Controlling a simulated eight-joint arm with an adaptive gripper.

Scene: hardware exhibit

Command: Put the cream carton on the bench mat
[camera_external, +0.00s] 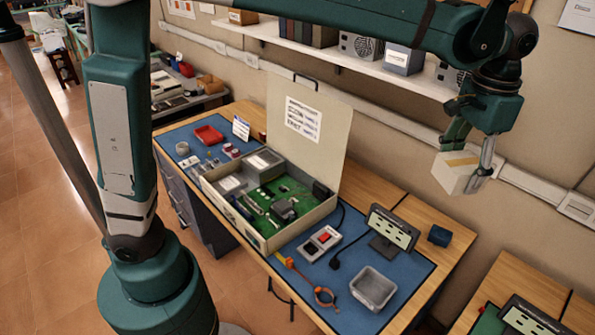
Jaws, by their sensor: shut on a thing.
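The cream carton (455,173) is a small box with a tan band across its top, in the upper right of the external view. My gripper (471,165) is shut on it, with a finger at each side. The carton hangs slightly tilted in the air, in front of the wall and well above the workbench. The bench mat (420,271) is the blue sheet covering most of the wooden bench top. Part of the carton is hidden behind the gripper fingers.
An open cream case (262,238) with a green circuit board stands mid-mat, its lid (308,125) raised. A grey tray (373,288), a tablet display (390,230), a switch box (320,243), an orange clamp (325,297) and a dark blue block (439,235) occupy the right side. A shelf (340,55) runs above.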

